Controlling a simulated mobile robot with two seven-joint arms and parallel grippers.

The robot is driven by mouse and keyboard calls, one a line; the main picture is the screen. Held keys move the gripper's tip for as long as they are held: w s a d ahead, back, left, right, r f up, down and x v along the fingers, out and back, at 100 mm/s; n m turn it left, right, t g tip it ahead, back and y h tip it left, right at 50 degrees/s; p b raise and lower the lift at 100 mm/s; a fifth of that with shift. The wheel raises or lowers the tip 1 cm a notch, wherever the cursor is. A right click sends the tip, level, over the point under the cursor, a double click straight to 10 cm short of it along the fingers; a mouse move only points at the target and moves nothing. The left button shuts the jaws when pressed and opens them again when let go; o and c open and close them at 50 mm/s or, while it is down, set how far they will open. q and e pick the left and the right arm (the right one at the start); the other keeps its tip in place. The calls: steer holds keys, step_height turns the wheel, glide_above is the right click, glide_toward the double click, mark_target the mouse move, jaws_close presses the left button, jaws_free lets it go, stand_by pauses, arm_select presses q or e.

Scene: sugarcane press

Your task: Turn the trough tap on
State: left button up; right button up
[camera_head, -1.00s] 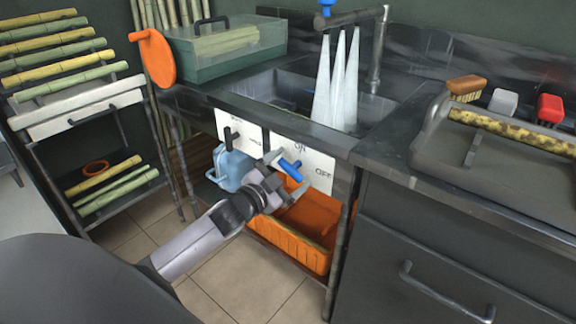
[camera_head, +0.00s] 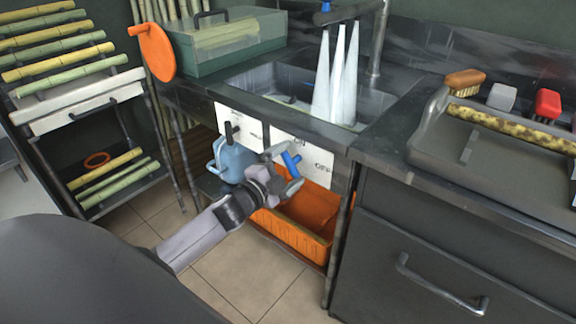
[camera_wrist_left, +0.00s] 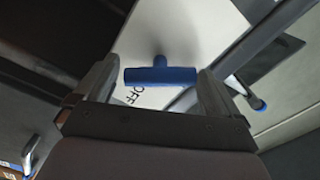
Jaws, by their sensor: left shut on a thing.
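The trough tap has a blue bar handle (camera_head: 291,163) on a white panel (camera_head: 318,158) below the sink's front edge. The panel is marked ON above and OFF to the right. My left gripper (camera_head: 283,166) is shut on the blue handle, which slants in the head view. In the left wrist view, the blue T-shaped handle (camera_wrist_left: 160,76) sits between my two fingers (camera_wrist_left: 158,88), with OFF printed behind it. The fingers hide part of the panel. My right gripper is not in view.
A dark-handled valve (camera_head: 230,132) sits left of the tap, near a blue jug (camera_head: 232,160). An orange crate (camera_head: 290,237) lies below. Tall pale cone shapes (camera_head: 338,80) stand in the sink (camera_head: 262,85). A drawer cabinet (camera_head: 440,240) is at right.

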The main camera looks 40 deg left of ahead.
arm_select(q)
steer(key=shift+a, duration=0.1)
steer(key=o, duration=0.6)
steer(key=shift+o, duration=0.2)
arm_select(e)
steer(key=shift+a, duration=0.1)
arm_select(q)
steer(key=s+p, duration=0.1)
steer(key=s, duration=0.6)
steer(key=shift+a, duration=0.25)
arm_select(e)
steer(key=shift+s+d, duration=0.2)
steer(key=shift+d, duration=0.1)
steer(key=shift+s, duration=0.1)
